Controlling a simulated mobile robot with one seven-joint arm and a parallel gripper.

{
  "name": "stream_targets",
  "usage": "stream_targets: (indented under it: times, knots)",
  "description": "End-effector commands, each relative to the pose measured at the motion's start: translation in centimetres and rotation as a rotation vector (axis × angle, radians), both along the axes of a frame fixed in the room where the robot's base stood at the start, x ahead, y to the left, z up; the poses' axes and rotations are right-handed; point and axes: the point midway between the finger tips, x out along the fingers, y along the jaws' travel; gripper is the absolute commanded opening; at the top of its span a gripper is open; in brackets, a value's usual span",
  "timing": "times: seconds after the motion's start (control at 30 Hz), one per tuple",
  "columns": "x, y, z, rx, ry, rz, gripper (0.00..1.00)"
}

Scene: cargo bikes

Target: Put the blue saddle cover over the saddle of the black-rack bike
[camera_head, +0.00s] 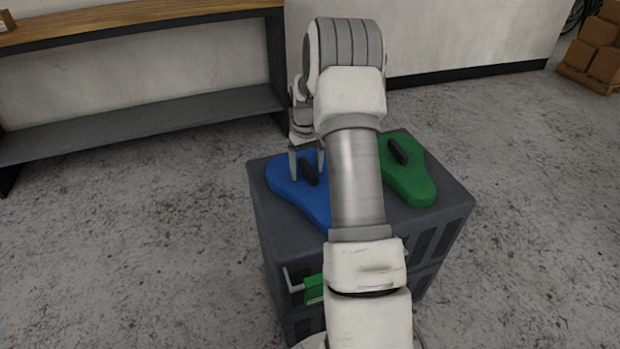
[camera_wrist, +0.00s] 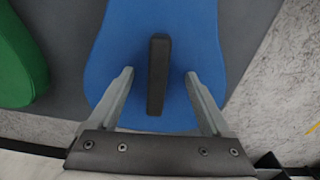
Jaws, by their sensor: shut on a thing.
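The blue saddle cover (camera_head: 285,184) lies on top of a dark grey crate-like stand, on the left part of it. It has an upright black grip bar (camera_wrist: 158,75) on its top. My gripper (camera_head: 307,165) is down at the cover, shut on it, with one finger on each side of the black bar. In the wrist view my gripper (camera_wrist: 159,73) shows the bar between its fingers. Part of the cover is hidden behind my arm in the head view. The black-rack bike and its saddle are not in view.
A green saddle cover (camera_head: 408,180) with a black bar lies on the right of the grey stand (camera_head: 452,200). A wood-topped bench (camera_head: 140,22) with a low grey shelf stands back left. Brown boxes (camera_head: 605,62) are far right. The speckled floor around is clear.

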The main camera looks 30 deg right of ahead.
Motion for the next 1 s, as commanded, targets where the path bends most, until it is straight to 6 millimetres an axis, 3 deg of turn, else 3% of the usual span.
stream_targets:
  times: [0.03, 0.07, 0.73, 1.0]
  knots:
    - [-0.4, -0.1, -0.1, 0.002, 0.013, -0.002, 0.24]
    - [-0.4, -0.1, 0.1, 0.002, 0.013, -0.002, 0.0]
    - [-0.2, -0.1, 4.8, 0.002, 0.007, -0.001, 0.0]
    - [-0.2, -0.1, 5.1, 0.002, 0.006, -0.001, 0.0]
